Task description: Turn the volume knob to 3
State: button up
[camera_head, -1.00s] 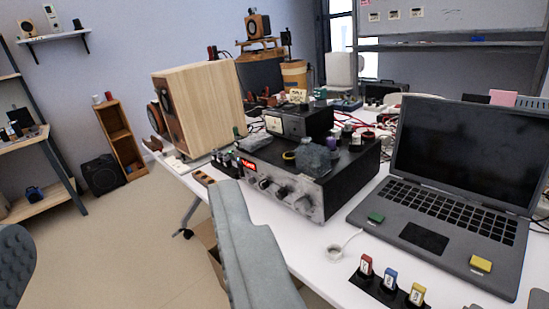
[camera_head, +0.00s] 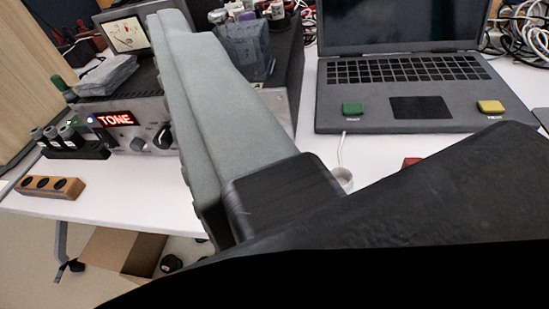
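The amplifier (camera_head: 145,108) stands on the white table with its silver front panel partly in view. Its red display (camera_head: 114,119) reads "TONE". A small knob (camera_head: 137,144) and a larger dark knob (camera_head: 163,137) show below and right of the display. I cannot tell which knob is the volume knob or read its setting. My gripper (camera_head: 176,28) reaches across the amplifier from the lower middle, its grey finger covering the panel right of the larger knob. I see no contact with a knob. Whether the fingers are open or shut is unclear.
A laptop (camera_head: 340,112) with green and yellow blocks stands on the right. A wooden holder (camera_head: 48,187) lies at the table's left edge. A cardboard box (camera_head: 118,250) is below.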

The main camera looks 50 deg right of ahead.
jog(key=w+a+f+m+g+h, duration=0.1)
jog(key=w+f+g+h, duration=0.3)
jog(key=f, duration=0.6)
jog(key=f+m+g+h, duration=0.15)
jog(key=f+g, duration=0.35)
jog(key=f, duration=0.6)
jog(key=shift+h, duration=0.25)
jog(key=x, duration=1.7)
jog(key=shift+s+r, duration=0.15)
jog(key=shift+r, duration=0.15)
jog(key=c, duration=1)
jog(key=shift+o, duration=0.2)
